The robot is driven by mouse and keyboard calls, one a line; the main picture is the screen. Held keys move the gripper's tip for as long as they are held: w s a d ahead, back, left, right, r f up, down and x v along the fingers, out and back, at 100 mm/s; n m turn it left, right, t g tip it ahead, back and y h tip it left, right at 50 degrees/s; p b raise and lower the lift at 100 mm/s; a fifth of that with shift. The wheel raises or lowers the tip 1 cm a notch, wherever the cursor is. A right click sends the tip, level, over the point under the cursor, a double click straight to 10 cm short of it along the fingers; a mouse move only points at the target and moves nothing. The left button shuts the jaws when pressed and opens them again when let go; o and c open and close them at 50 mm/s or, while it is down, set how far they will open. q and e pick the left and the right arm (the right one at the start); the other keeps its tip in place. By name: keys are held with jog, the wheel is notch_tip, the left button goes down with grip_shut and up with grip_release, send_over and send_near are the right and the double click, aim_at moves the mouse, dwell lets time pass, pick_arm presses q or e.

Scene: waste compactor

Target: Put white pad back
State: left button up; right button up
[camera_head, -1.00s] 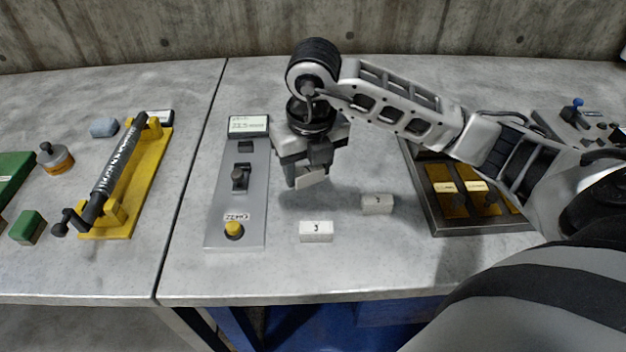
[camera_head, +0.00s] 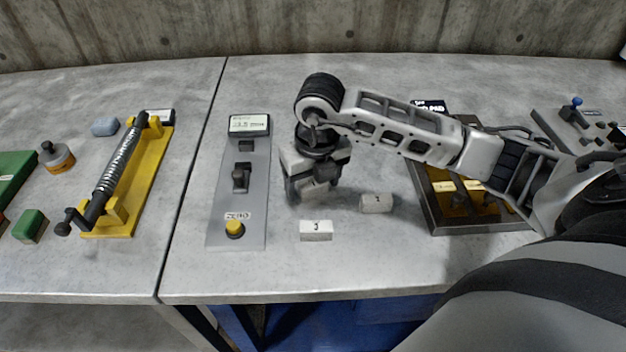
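Two small white blocks lie on the grey bench: one marked 3 (camera_head: 316,231) and one (camera_head: 376,203) further right and back, its mark hard to read. My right gripper (camera_head: 314,192) points down just behind the marked block and right of the grey panel. Its fingers are dark and partly turned, and I cannot tell whether anything is between them. A dark-framed tray (camera_head: 428,213) with yellow slots stands to the right, partly hidden by my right arm. Part of a black label reading "PAD" (camera_head: 431,106) shows behind the arm. My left gripper is not in view.
A grey panel (camera_head: 239,205) with a small display, a dark switch and a yellow button stands left of the gripper. The front bench is clear.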

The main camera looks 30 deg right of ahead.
jog(key=shift+r, duration=0.1)
notch_tip(320, 180, up, 12)
jog(key=s, duration=0.1)
jog(key=shift+s+b, duration=0.2)
jog(key=shift+b, duration=0.1)
jog(key=shift+a, duration=0.15)
dwell(0.5)
